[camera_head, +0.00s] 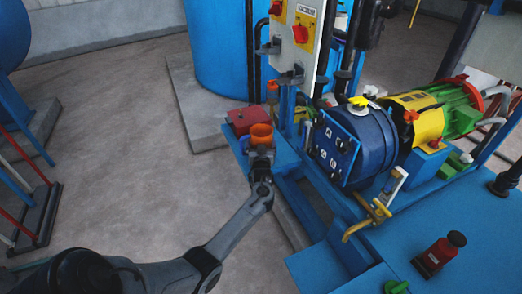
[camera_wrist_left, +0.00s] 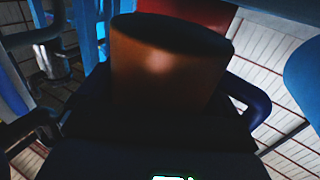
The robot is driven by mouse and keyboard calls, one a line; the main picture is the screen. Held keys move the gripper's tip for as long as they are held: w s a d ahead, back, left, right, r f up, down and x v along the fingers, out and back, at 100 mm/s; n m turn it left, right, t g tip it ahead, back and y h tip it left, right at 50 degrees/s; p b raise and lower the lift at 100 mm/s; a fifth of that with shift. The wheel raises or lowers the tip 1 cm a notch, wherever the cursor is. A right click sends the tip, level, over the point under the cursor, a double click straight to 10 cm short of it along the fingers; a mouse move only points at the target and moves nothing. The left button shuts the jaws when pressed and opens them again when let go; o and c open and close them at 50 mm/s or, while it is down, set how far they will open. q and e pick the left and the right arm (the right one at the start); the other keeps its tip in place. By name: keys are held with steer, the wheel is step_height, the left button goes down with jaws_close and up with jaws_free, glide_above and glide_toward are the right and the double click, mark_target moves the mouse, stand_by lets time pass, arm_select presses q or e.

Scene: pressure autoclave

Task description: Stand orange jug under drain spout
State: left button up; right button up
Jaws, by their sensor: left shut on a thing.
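The orange jug (camera_head: 261,131) is upright at the blue platform's left end, and its open top faces up. My left gripper (camera_head: 260,153) is shut on it from the near side. In the left wrist view the jug (camera_wrist_left: 165,68) fills the middle, its lower part hidden by the dark gripper. A dark blue loop (camera_wrist_left: 252,106), seemingly its handle, shows at its right. I cannot tell whether the jug touches the platform. A yellow bent pipe (camera_head: 355,230), apparently the drain spout, hangs at the platform's front edge, well to the right of the jug. My right gripper is not in view.
A red box (camera_head: 244,119) stands just behind the jug. A panel with red switches (camera_head: 298,38) rises behind it. A small red-and-black jack (camera_head: 440,254) sits on the platform.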

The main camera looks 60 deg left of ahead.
arm_select(q)
step_height(320, 180, down, 2)
steer(key=shift+f+b, duration=0.1)
steer(key=shift+b, duration=0.3)
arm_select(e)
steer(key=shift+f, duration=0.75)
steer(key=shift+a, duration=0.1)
arm_select(q)
steer(key=shift+f, duration=0.15)
steer(key=o, duration=0.8)
steer(key=shift+c, duration=0.2)
